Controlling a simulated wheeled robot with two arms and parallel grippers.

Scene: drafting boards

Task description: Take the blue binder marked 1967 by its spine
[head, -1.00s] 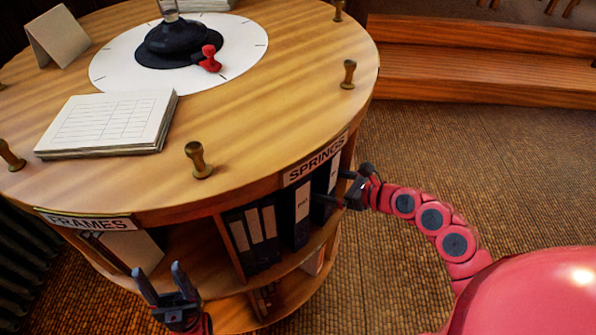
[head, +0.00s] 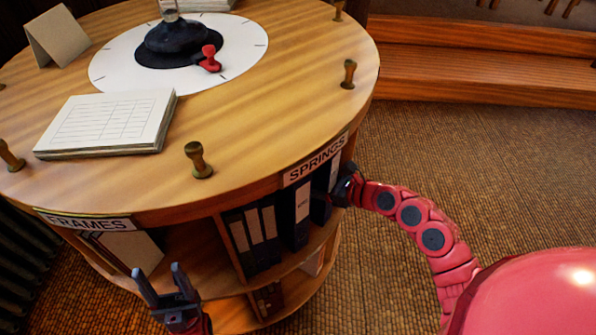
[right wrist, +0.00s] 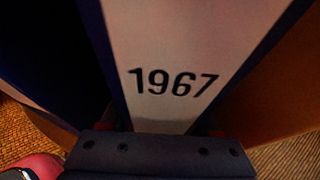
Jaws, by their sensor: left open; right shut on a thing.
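The blue binder marked 1967 (right wrist: 172,84) fills the middle of the right wrist view, its white spine label facing the camera. In the head view the binder (head: 320,202) stands in the SPRINGS compartment at its right end, partly hidden by my right gripper (head: 340,191). My right gripper is shut on the binder's spine, with one finger on each side of it. Its fingertips are mostly hidden. My left gripper (head: 160,280) is open and empty, low in front of the round cabinet, apart from the binders.
More dark binders (head: 262,236) stand to the left in the same compartment. The round cabinet (head: 265,110) carries knobs, a paper stack (head: 108,124), a white dial and a folded card. A FRAMES sign (head: 85,222) marks another compartment. The floor at right is clear.

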